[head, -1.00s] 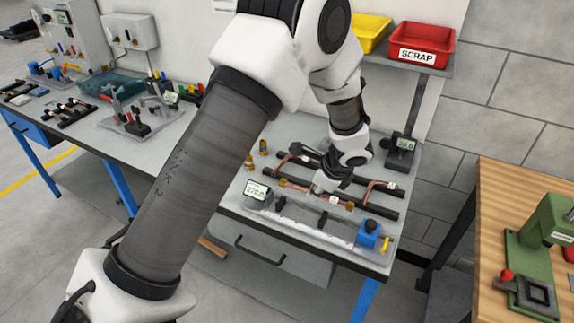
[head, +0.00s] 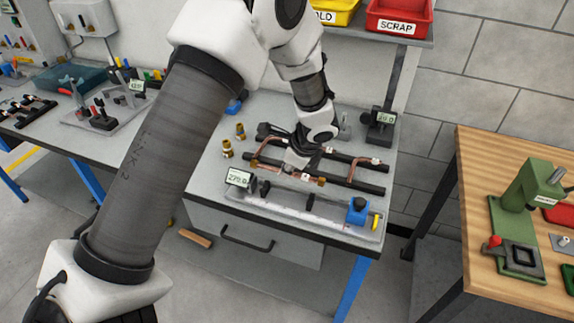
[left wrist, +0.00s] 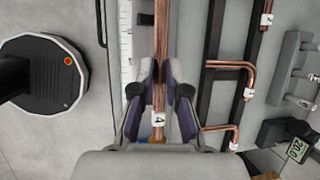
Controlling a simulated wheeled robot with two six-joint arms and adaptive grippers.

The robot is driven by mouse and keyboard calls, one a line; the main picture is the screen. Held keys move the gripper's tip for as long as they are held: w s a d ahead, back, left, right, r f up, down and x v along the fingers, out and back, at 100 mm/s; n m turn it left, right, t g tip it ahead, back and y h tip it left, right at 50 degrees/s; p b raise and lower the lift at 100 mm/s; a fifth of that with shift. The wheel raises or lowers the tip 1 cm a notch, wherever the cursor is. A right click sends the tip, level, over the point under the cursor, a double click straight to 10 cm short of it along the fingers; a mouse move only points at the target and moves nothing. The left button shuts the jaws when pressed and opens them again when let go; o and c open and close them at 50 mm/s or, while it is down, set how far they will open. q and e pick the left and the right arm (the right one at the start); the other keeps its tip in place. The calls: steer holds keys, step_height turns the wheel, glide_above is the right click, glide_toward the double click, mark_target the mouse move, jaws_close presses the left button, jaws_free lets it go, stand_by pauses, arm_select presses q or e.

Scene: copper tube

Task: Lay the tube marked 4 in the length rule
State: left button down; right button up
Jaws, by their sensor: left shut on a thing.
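My left gripper (head: 296,166) is shut on a straight copper tube (left wrist: 160,75). In the left wrist view the tube runs between the fingers (left wrist: 160,100) and carries a white tag marked 4 (left wrist: 158,120). In the head view the tube (head: 272,167) is close to the front bar of the black rack, behind the length rule; its exact height is unclear. The length rule (head: 300,209) lies along the bench's front, with a display (head: 238,178) at its left and a blue block (head: 357,211) at its right. The rule (left wrist: 126,45) shows left of the tube in the wrist view.
The black rack (head: 345,184) holds bent copper tubes (left wrist: 232,66). Brass fittings (head: 227,148) stand left of it. A small display device (head: 382,122) stands behind. A red scrap bin (head: 399,16) is on the shelf above. The rule's upper surface looks clear.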

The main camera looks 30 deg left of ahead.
arm_select(q)
steer(key=shift+w+d+f+b, duration=0.1)
steer(key=shift+d+f+b, duration=0.05)
steer(key=shift+f+b, duration=2.9)
steer(key=shift+f+p, duration=0.4)
steer(key=shift+f, duration=0.4)
steer(key=c, duration=1.1)
jaws_free()
steer(key=v, duration=1.2)
